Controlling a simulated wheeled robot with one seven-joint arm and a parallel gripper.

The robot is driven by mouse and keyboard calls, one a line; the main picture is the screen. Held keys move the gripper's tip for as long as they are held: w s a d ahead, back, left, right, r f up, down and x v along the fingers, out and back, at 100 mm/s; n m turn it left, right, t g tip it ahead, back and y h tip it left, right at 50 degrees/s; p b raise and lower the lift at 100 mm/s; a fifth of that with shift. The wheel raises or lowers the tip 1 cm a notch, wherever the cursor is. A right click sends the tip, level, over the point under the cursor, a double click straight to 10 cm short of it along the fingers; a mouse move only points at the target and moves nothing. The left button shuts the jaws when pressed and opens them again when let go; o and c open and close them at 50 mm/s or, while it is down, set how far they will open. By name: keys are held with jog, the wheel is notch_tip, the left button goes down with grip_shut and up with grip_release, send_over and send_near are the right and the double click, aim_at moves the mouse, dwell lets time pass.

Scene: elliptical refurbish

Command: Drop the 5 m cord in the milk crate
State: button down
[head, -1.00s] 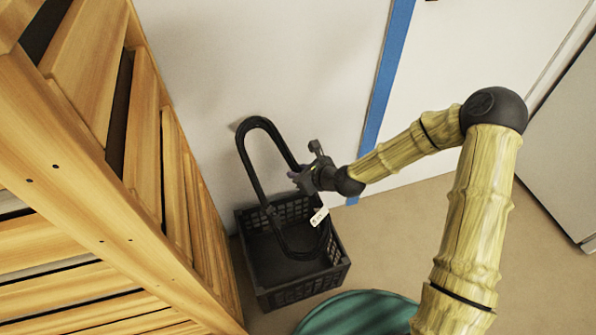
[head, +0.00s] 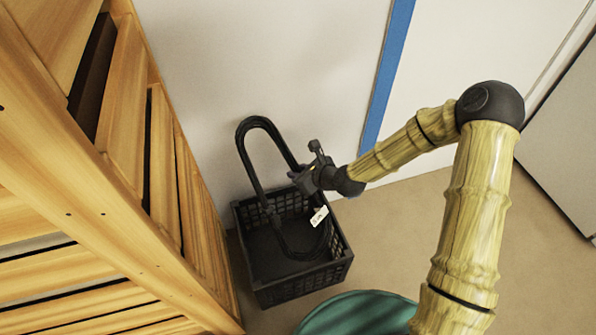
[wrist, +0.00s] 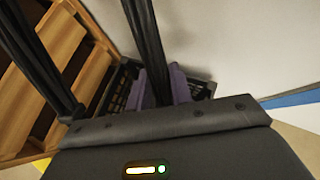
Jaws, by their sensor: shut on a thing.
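The 5 m cord (head: 250,170) is a long black coiled loop with a white tag (head: 318,217). My gripper (head: 298,178) is shut on the right side of the loop. In the wrist view the cord (wrist: 147,40) runs up from between my purple fingers (wrist: 157,88). The black milk crate (head: 304,291) stands open on the floor below. The lower end of the loop hangs within the crate's outline in the head view, and its top rises well above the rim. I cannot tell whether the cord touches the crate floor.
A wooden slatted unit (head: 120,190) stands close at the left of the crate. A white wall (head: 300,60) with a blue stripe (head: 386,85) is behind. A round teal object (head: 350,312) sits in front of the crate. Bare floor (head: 410,235) lies to the right.

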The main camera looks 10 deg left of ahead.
notch_tip(320, 180, down, 26)
jog(key=b, duration=1.3)
jog(key=shift+r, duration=0.25)
dwell(1.3)
jog(key=c, duration=1.2)
grip_release()
jog(key=shift+o, duration=0.2)
jog(key=shift+r+p, duration=0.25)
jog(key=shift+p, duration=0.45)
jog(key=shift+s+d+r+g+h+p, duration=0.15)
jog(key=shift+d+r+g+h+p, duration=0.35)
jog(key=shift+p, duration=1.25)
jog(key=shift+s+a+r+g+h+p, duration=0.25)
jog(key=shift+h+p, duration=0.5)
jog(key=shift+p, duration=1)
jog(key=shift+s+d+r+g+h+p, duration=0.15)
jog(key=shift+d+g+h+p, duration=0.4)
jog(key=shift+p, duration=1.2)
